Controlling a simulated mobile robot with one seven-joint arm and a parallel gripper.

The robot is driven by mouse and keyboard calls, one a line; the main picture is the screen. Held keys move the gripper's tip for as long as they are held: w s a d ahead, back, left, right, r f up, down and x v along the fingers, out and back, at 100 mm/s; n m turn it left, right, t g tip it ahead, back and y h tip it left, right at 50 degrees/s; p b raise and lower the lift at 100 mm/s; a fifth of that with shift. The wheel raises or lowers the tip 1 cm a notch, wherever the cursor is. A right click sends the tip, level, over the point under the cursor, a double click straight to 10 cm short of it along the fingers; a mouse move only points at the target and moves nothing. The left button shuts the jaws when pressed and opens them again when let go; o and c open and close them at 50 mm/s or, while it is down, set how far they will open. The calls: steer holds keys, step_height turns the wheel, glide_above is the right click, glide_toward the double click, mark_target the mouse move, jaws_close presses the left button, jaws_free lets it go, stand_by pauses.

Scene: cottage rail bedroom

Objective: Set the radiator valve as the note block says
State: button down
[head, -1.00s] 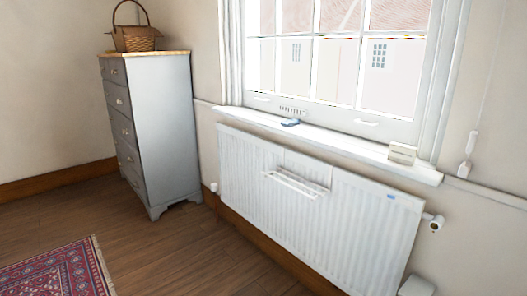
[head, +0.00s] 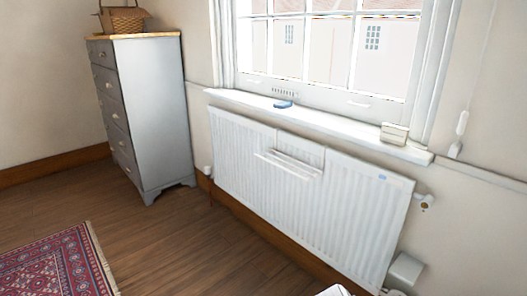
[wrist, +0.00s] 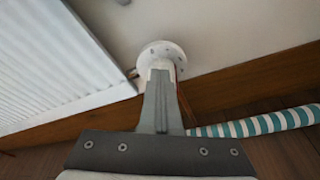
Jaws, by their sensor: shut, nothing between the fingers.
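The white radiator (head: 300,195) hangs below the window in the head view; its edge also shows in the wrist view (wrist: 55,65). In the wrist view, my gripper (wrist: 160,75) is shut and empty. Its tips overlap a round white dial (wrist: 150,54) with small dark marks, beside the radiator; I cannot tell whether they touch. The dial's setting is unreadable.
A small blue object (head: 283,104) lies on the sill. A white box (head: 405,268) is right of the radiator. A teal-and-white striped roll (wrist: 255,125) lies near the skirting. The grey chest (head: 150,115) and rug (head: 60,265) are left; wooden floor between is clear.

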steer(key=shift+s+d+f, duration=0.2)
steer(key=shift+s+d, duration=0.05)
steer(key=shift+s, duration=0.05)
steer(key=shift+f, duration=0.1)
steer(key=shift+s+d+f, duration=0.2)
steer(key=shift+f, duration=0.1)
stand_by(0.5)
steer(key=shift+s+d, duration=0.1)
steer(key=shift+s, duration=0.05)
